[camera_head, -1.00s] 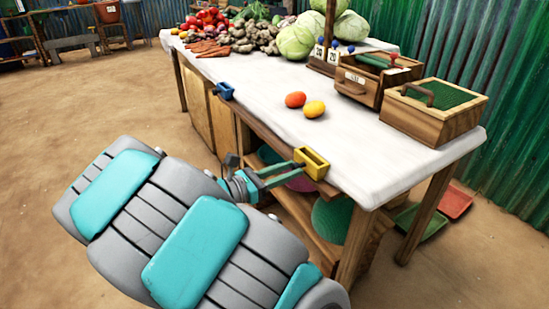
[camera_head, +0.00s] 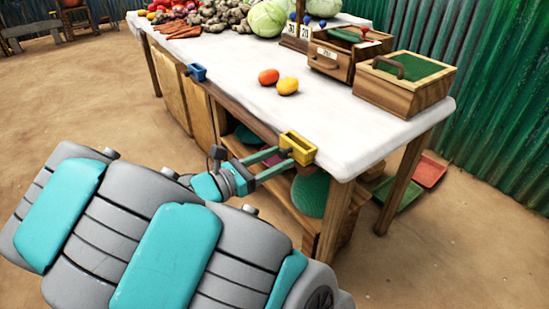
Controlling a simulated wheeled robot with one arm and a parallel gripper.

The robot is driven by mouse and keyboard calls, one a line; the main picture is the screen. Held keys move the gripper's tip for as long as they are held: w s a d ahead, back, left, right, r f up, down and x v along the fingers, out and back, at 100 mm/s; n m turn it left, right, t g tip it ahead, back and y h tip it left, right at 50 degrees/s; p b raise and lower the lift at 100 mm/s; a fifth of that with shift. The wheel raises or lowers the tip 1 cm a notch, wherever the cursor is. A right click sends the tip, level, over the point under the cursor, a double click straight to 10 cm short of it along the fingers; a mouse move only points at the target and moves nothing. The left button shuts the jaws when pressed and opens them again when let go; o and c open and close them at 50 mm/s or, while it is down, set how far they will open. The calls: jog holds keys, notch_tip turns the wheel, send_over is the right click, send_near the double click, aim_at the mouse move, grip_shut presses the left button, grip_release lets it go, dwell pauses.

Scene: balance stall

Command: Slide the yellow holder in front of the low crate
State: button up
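The yellow holder (camera_head: 298,148) is a small block-like clip on the table's long front edge, near the table's right corner. My gripper (camera_head: 290,157) reaches it from the left, level with the edge. Its two fingers are some way apart, and their tips meet the holder; it appears shut on it, though the exact contact is hidden. Two wooden crates stand at the back of the table: one with a green top and dark handle (camera_head: 405,84), and one with a front handle and label (camera_head: 335,63). I cannot tell for certain which is the low crate.
A blue holder (camera_head: 196,72) sits further left on the same edge. An orange fruit (camera_head: 268,77) and a yellow fruit (camera_head: 287,86) lie on the white tabletop (camera_head: 235,75). Vegetables crowd the far end. A table leg (camera_head: 334,222) stands below the right corner.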

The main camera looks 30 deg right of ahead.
jog(key=shift+o, duration=0.2)
jog(key=shift+w+a, duration=0.1)
jog(key=shift+a, duration=0.4)
jog(key=a, duration=0.7)
jog(key=shift+s+d, duration=0.1)
jog(key=shift+s, duration=0.1)
